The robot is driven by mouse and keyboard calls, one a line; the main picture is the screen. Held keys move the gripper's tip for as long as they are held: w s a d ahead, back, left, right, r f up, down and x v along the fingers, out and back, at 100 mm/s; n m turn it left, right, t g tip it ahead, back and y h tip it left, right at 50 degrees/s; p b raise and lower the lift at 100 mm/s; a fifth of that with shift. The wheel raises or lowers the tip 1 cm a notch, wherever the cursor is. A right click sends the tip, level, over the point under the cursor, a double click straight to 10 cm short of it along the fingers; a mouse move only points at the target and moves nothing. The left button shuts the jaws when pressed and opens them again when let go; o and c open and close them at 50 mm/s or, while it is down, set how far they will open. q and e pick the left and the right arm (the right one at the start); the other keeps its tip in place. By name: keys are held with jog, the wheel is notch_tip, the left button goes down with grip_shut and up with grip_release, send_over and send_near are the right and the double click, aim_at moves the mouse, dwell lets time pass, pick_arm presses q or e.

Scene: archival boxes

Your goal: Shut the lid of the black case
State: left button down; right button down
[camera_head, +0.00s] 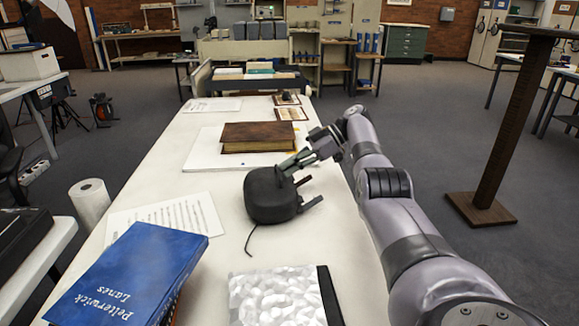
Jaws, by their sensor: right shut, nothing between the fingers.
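A rounded black case (268,197) sits on the long white table, right of the middle of its width. Short dark pieces stick out from its right side, and a thin black cord trails from its near side. I cannot make out a separate lid or how far it stands open. My right gripper (291,164) reaches in from the right and is shut and empty. Its fingertips are at the upper right edge of the case; I cannot tell whether they touch it. My left gripper is not in view.
A blue book (135,275) lies at the near left, with a printed sheet (172,214) behind it. A brown book (257,136) rests on a white board behind the case. A silvery patterned item (277,297) lies in front. A white roll (90,203) stands at the left edge.

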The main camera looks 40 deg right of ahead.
jog(key=shift+r, duration=0.3)
notch_tip(320, 180, up, 9)
jog(key=shift+r, duration=0.2)
